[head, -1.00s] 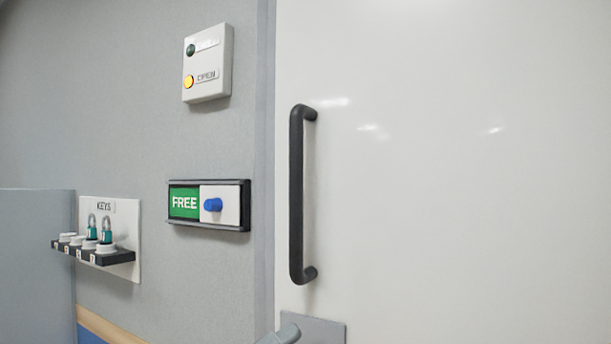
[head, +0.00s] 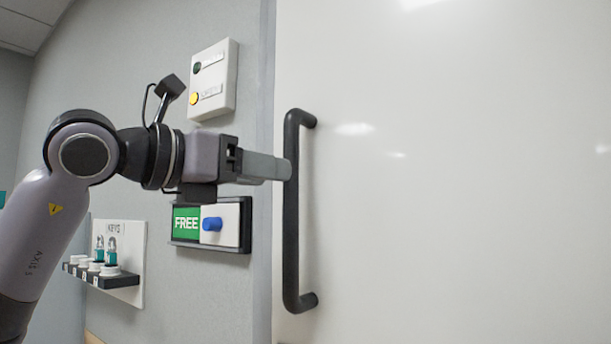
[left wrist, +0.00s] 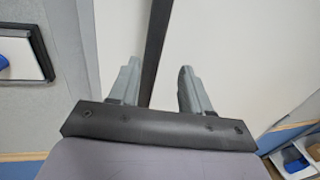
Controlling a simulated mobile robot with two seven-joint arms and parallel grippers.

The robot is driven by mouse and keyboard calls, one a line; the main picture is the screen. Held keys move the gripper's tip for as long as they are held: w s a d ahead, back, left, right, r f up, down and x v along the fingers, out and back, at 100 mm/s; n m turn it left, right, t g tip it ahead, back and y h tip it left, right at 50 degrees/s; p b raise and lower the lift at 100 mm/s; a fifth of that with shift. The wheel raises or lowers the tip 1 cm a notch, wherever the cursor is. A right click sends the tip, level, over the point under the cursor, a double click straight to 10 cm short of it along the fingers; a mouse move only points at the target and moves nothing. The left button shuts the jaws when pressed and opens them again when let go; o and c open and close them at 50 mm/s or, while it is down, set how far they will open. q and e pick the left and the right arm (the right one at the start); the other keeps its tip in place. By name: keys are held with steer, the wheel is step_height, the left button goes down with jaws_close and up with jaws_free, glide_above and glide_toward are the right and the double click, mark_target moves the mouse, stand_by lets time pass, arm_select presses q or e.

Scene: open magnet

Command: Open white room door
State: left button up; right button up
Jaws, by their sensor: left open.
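The white room door (head: 450,200) fills the right of the head view and looks closed against its frame. Its long black vertical handle (head: 292,215) stands near the door's left edge. My left gripper (head: 285,168) reaches in from the left, with its fingertips at the upper part of the handle. In the left wrist view the two grey fingers (left wrist: 158,88) are apart, and the black handle (left wrist: 155,50) runs between them. Whether a finger touches the handle I cannot tell. My right gripper is not in view.
A green FREE sign with a blue knob (head: 211,224) is on the grey wall below my left gripper. A white panel with a yellow OPEN button (head: 194,98) is above. A keys rack (head: 105,270) with padlocks is at lower left.

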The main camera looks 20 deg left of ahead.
arm_select(q)
steer(key=w+d+r+p, duration=0.1)
steer(key=w+d+p, duration=0.1)
steer(key=w, duration=0.4)
steer(key=shift+d+r+t+y, duration=0.15)
steer(key=shift+d+t+y, duration=0.15)
steer(key=shift+t, duration=0.1)
jaws_close()
